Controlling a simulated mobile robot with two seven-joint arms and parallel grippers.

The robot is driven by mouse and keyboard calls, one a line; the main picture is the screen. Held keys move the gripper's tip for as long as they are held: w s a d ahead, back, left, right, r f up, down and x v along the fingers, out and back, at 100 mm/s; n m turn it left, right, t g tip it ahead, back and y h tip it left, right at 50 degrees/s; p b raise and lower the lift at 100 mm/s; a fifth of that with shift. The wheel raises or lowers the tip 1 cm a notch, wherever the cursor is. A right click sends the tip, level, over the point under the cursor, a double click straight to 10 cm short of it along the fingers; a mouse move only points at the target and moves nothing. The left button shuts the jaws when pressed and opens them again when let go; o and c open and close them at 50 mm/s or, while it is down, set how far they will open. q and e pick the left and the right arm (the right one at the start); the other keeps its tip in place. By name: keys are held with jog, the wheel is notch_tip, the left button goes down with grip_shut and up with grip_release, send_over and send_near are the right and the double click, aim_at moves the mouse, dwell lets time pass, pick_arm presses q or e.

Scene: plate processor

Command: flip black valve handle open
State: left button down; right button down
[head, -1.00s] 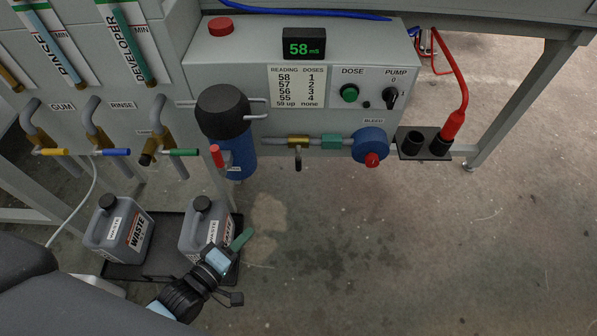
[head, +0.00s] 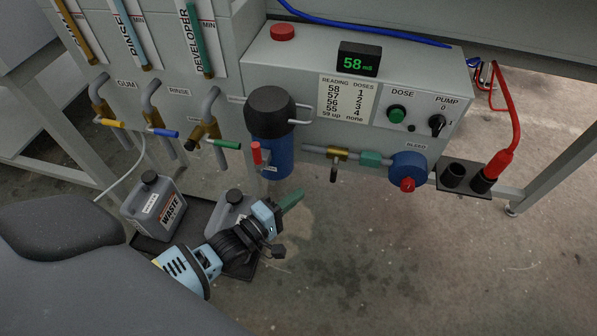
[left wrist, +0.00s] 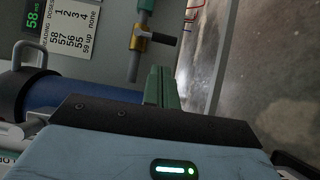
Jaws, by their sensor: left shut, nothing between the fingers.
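The black valve handle (head: 333,174) hangs down from a brass valve body (head: 337,154) on the grey pipe under the machine's front. It stands across the pipe. In the left wrist view, which is turned, the handle (left wrist: 165,39) points right from the brass body (left wrist: 137,42). My left gripper (head: 291,202) has green fingers, shut and empty. In the head view its tips are below and left of the handle, apart from it. In the left wrist view the fingers (left wrist: 158,88) point toward the valve. My right gripper is not in view.
A blue filter housing (head: 270,150) with a red handle stands left of the valve. A teal fitting (head: 371,158) and blue bleed knob (head: 408,165) sit to its right. Waste jugs (head: 153,205) stand below left. Floor below the valve is clear.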

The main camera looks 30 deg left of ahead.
aim_at(334, 173)
pick_arm(q)
jog(key=b+x, duration=0.2)
jog(key=x, duration=0.6)
jog(key=shift+f+b, duration=0.2)
jog(key=shift+b, duration=0.1)
jog(key=shift+w+d+n, duration=0.1)
jog(key=shift+n, duration=0.2)
